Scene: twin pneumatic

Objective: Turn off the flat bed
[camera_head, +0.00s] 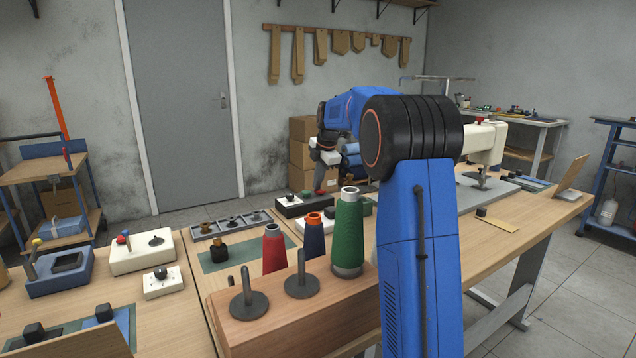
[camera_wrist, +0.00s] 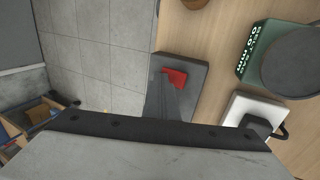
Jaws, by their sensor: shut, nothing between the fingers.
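My gripper (camera_head: 320,180) hangs from the blue arm over the far edge of the wooden table, its fingers shut and empty. In the wrist view a dark wedge, seemingly the shut fingers (camera_wrist: 174,92), reaches over a dark grey box (camera_wrist: 194,76) with a red part (camera_wrist: 177,77) on it. The wedge overlaps the red part; I cannot tell whether they touch. In the head view a red knob (camera_head: 320,192) shows just below my gripper, by a black box (camera_head: 302,207). A white machine (camera_head: 484,146), perhaps the flat bed, stands on the right, partly hidden by my arm.
A green box (camera_wrist: 253,52) and a white box (camera_wrist: 238,108) with a black knob sit beside the dark box. Cardboard boxes (camera_head: 301,155) are behind.

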